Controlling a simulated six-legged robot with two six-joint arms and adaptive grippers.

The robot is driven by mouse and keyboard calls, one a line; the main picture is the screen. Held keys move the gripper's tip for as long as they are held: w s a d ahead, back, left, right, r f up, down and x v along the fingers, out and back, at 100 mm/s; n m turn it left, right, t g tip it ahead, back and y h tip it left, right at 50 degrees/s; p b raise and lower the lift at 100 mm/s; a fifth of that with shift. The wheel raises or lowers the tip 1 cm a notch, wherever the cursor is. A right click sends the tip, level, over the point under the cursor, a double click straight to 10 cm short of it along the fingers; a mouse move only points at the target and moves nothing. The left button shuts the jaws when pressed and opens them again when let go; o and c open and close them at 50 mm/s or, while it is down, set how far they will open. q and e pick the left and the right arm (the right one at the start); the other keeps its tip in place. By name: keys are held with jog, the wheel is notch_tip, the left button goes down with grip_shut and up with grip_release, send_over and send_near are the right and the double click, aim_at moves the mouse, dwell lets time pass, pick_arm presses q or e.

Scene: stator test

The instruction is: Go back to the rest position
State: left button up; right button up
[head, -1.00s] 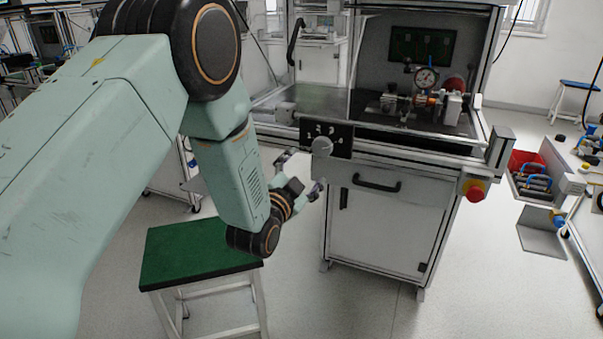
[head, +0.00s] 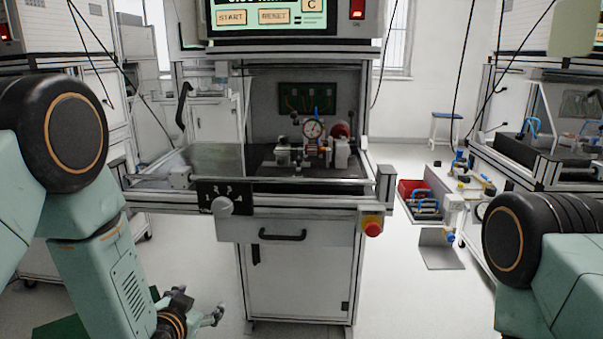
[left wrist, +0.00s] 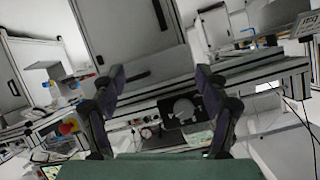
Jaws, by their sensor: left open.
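My left gripper (head: 212,318) hangs low at the lower left of the head view, in front of the test bench (head: 300,275) and to the left of its cabinet door. It is open and empty. In the left wrist view its two fingers (left wrist: 165,95) stand apart with nothing between them, and the bench's dark dial panel (left wrist: 183,112) shows between and beyond them. My left arm comes in from the left edge. My right arm (head: 545,250) shows only in part at the right edge; its gripper is out of view.
A red bin (head: 412,189) stands to the right.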

pick_arm(q)
jog(key=s+f+n+g, duration=0.2)
jog(key=s+f+g, duration=0.3)
jog(key=s, duration=0.5)
jog(key=s+f+n+g, duration=0.2)
jog(key=s+f, duration=0.6)
jog(key=s, duration=0.1)
jog(key=s+f+g+p, duration=0.2)
jog(key=s+g, duration=0.3)
jog(key=s, duration=1.4)
jog(key=shift+f+n+g, duration=0.3)
jog(key=shift+f+g, duration=0.1)
jog(key=shift+f, duration=0.2)
